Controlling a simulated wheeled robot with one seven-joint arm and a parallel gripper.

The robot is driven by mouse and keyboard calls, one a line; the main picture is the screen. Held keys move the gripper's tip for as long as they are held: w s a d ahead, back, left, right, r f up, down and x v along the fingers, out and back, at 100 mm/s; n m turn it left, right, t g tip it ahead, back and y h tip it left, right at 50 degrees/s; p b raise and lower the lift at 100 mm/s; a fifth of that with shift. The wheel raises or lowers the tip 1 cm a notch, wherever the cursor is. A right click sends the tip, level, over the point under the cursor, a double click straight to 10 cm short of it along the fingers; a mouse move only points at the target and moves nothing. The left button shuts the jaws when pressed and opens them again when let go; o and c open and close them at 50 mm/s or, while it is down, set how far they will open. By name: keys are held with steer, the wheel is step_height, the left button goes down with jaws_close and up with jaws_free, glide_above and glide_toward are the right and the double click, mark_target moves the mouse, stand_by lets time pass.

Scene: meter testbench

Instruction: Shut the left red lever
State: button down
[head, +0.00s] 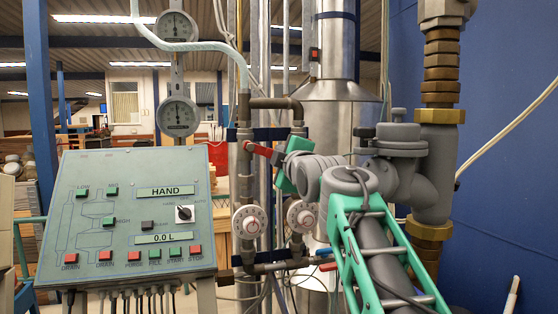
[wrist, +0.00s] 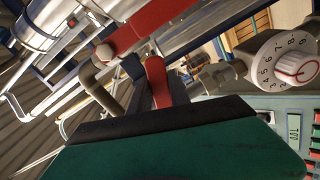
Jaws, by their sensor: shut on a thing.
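The left red lever (head: 261,151) sits on the left vertical pipe, above the left white dial. It points to the right, sloping slightly down, across the line of that pipe. My gripper (head: 280,158) comes in from the right and is shut on the lever's free end, which its green fingers partly hide. In the wrist view, a green finger with a black edge fills the bottom, and red lever parts (wrist: 157,82) show just beyond it. I cannot tell there which red part belongs to which lever.
The left white dial (head: 249,222) and right white dial (head: 300,216) sit below on the pipes. A control panel (head: 130,215) stands at the left, with two round gauges above it. Thick grey pipework with brass fittings (head: 432,232) stands close on the right, before a blue wall.

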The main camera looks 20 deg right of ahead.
steer(key=shift+r, duration=0.1)
steer(key=c, duration=1.2)
jaws_free()
